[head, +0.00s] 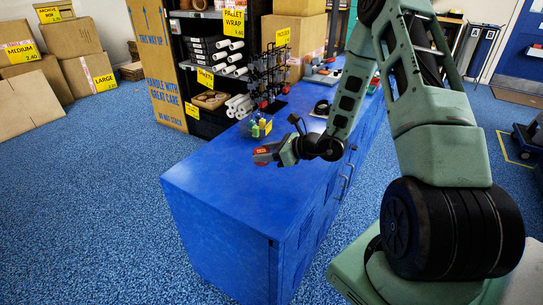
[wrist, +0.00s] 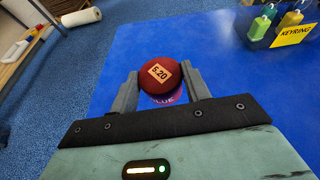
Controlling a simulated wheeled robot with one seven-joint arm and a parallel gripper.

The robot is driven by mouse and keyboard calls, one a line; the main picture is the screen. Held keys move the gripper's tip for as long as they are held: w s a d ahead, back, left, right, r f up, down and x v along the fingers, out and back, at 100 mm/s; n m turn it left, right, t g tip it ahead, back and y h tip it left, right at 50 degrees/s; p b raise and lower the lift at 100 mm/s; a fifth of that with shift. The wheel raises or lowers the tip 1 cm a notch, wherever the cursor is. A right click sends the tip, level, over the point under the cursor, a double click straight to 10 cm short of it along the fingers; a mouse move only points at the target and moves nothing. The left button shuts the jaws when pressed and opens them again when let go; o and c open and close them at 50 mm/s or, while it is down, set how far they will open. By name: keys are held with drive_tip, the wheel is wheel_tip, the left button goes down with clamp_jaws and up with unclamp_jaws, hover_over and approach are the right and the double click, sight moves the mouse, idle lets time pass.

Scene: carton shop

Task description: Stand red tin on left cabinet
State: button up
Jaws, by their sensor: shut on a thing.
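In the head view my gripper (head: 268,152) holds the tin (head: 262,150) over the near part of the blue cabinet top (head: 225,175). The blue top (wrist: 235,80) also lies below the tin in the wrist view. I cannot tell whether the tin's base touches it.
A dark rack (head: 268,80) and cartons (head: 298,40) stand farther back. The near end of the cabinet top is bare. A shelf of paper rolls (head: 215,60) is behind.

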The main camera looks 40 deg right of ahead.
drive_tip(key=shift+f, duration=2.85)
drive_tip(key=shift+f, duration=0.15)
drive_tip(key=o, duration=1.1)
